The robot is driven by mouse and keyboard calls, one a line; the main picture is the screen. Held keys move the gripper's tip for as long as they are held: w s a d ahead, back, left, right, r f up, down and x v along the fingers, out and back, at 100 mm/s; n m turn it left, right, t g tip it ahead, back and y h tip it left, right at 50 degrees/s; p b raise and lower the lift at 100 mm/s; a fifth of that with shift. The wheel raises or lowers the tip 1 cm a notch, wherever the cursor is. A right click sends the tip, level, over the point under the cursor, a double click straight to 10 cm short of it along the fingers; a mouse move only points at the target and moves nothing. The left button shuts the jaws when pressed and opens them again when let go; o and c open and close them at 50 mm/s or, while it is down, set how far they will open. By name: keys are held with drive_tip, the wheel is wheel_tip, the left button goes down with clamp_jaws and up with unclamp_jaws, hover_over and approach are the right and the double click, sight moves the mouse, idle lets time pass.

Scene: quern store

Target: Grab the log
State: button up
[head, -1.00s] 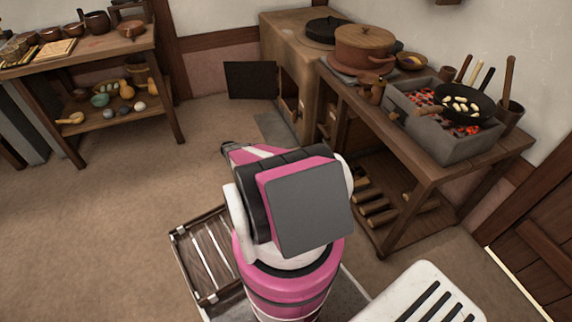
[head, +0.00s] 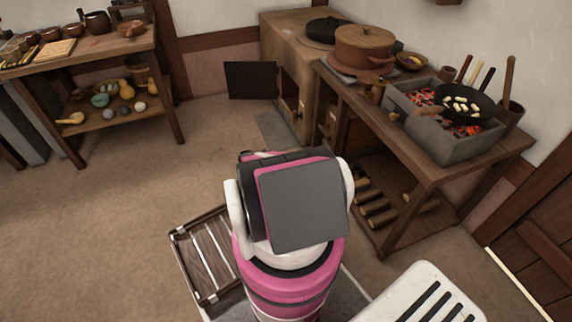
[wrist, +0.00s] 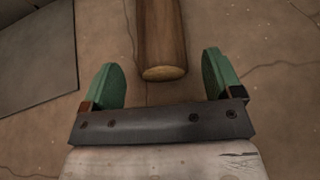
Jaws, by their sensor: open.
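In the wrist view a brown wooden log (wrist: 161,38) runs from the top edge down to its pale cut end. My gripper (wrist: 160,74) is open, with one green finger on each side of the log's end. Gaps show between the log and both fingers, and nothing is held. In the head view my own arm hides my gripper. Several logs (head: 376,207) lie on the low shelf under the right bench. I cannot tell which log the wrist view shows.
The right bench (head: 430,175) carries a charcoal brazier (head: 440,142), a pan (head: 466,103) and a lidded pot (head: 364,48). A stove (head: 292,70) stands at the back. A table (head: 95,50) with crockery is at left.

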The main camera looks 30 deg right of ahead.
drive_tip(key=x, duration=0.3)
drive_tip(key=shift+s+d+f, duration=0.15)
drive_tip(key=shift+d, duration=0.05)
drive_tip(key=c, duration=1.1)
drive_tip(key=shift+c, duration=0.2)
